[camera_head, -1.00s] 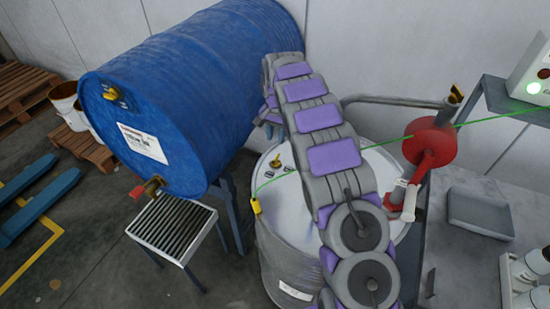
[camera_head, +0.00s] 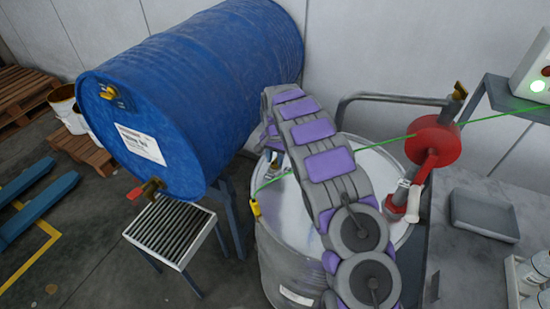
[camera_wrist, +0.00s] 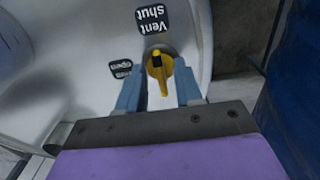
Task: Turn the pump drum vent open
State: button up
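The pump drum (camera_head: 300,215) is a pale grey upright drum; its lid also fills much of the wrist view (camera_wrist: 75,55). On the lid is the yellow vent handle (camera_wrist: 165,75), with a dark block near its upper end, just below the "Vent shut" label (camera_wrist: 153,20). Its longer end extends down between my fingers. A smaller "open" label (camera_wrist: 121,68) lies left of it. My gripper (camera_wrist: 159,78) is open, one blue finger on each side of the handle, with gaps visible. In the head view my gripper (camera_head: 272,158) is low over the lid and hides the vent.
A blue drum (camera_head: 190,90) lies on a stand at left, above a grated tray (camera_head: 172,230). A red reel or pump part (camera_head: 432,147) and grey pipe (camera_head: 390,98) stand right.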

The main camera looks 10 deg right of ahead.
jog(key=shift+a, duration=0.1)
grip_shut()
jog(key=shift+r+n+p, duration=0.1)
jog(key=shift+n+p, duration=0.2)
jog(key=n+p, duration=0.3)
jog(key=shift+r+p, duration=0.2)
jog(key=shift+p, duration=0.1)
jog(key=n+p, duration=0.2)
jog(key=n, duration=0.1)
jog(key=n+p, duration=0.1)
jog(key=n, duration=0.1)
jog(key=shift+d, duration=0.25)
jog(key=n+p, duration=0.3)
jog(key=n, duration=0.1)
jog(key=shift+w+d+n, duration=0.1)
jog(key=shift+n, duration=0.2)
jog(key=n+p, duration=0.2)
jog(key=n, duration=0.2)
jog(key=shift+d+f+n+p, duration=0.1)
jog(key=shift+n+p, duration=0.2)
jog(key=shift+p, duration=0.05)
jog(key=shift+w, duration=0.1)
